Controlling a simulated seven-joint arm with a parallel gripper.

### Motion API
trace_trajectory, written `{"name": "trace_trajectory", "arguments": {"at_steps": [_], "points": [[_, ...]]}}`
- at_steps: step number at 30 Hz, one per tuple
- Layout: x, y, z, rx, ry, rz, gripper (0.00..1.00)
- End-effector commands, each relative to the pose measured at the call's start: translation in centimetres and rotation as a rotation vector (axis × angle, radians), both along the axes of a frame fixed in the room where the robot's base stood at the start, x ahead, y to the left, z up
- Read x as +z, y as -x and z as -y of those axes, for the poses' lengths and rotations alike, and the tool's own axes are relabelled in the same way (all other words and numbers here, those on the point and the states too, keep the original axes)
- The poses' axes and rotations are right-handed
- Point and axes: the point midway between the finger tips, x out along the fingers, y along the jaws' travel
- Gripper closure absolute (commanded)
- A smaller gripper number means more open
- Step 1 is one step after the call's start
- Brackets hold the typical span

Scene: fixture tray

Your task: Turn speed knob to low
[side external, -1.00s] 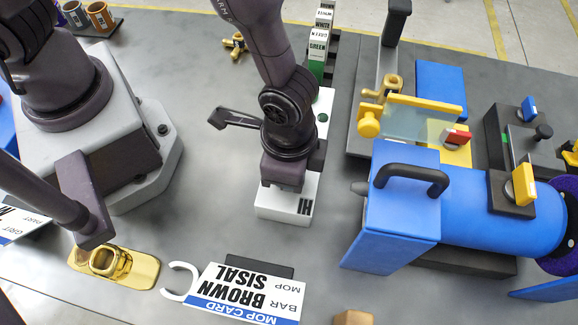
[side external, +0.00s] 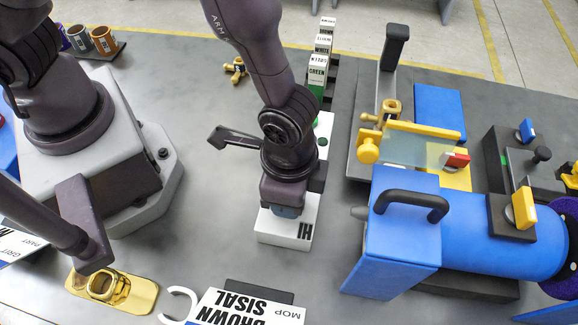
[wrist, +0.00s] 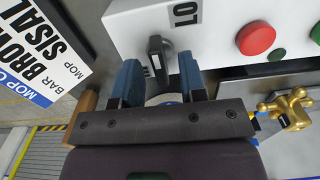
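The white control box (side external: 268,228) stands on the table under my gripper (side external: 286,211), with a black "HI" label on it. In the side view the knob is hidden behind my gripper.
A red button (wrist: 255,38) and green buttons sit on the box beside the knob. The mop card (side external: 245,308) lies nearby. The blue machine with a black handle (side external: 410,200) stands to the right. A brass valve (wrist: 286,108) shows in the wrist view.

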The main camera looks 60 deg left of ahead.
Motion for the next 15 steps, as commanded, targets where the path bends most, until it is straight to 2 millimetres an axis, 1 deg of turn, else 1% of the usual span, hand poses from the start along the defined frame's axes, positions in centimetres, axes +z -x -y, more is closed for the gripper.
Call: {"name": "trace_trajectory", "arguments": {"at_steps": [9, 12, 15], "points": [[6.9, -0.1, 0.0, 0.001, 0.004, 0.006, 0.62], [8.9, -0.1, 0.0, 0.001, 0.004, 0.006, 0.62], [10.4, 0.0, 0.0, -0.001, 0.002, 0.004, 0.62]]}}
